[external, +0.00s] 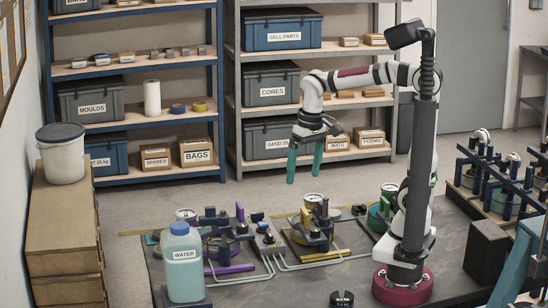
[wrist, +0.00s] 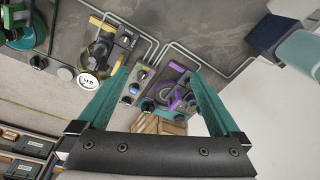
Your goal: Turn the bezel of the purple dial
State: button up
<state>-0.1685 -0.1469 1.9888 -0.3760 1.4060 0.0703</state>
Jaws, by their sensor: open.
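The purple-marked fixture (external: 218,244) stands at the left of the dark bench in the external view, with dark posts and blocks around a low round part. A purple upright bar and a purple strip show on it. In the wrist view the purple parts (wrist: 175,101) lie between the fingers, partly crowded by dark knobs; which edge is the bezel is too small to tell. My gripper (external: 304,178) is open and empty, high above the bench, to the right of the fixture in the external view. Its teal fingers (wrist: 158,74) are spread apart and touch nothing.
A water bottle (external: 183,262) stands at the bench's left front. A yellow-marked fixture (external: 312,226) and a green-marked one (external: 383,212) stand to the right. Grey pipes (external: 322,263) run along the bench. A dark round knob (external: 342,298) sits at the front. The air around the fingers is clear.

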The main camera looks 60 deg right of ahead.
notch_tip(320, 180, up, 3)
jog(key=n+t, duration=0.3)
send_over(188, 213)
jog(key=s, duration=0.7)
jog(key=shift+h, duration=0.3)
jog(key=x, duration=1.5)
jog(key=shift+w+a+f, duration=0.15)
jog(key=shift+w+f, duration=0.05)
jog(key=shift+w, duration=0.1)
jog(key=c, duration=1.3)
jog(key=shift+n, duration=0.3)
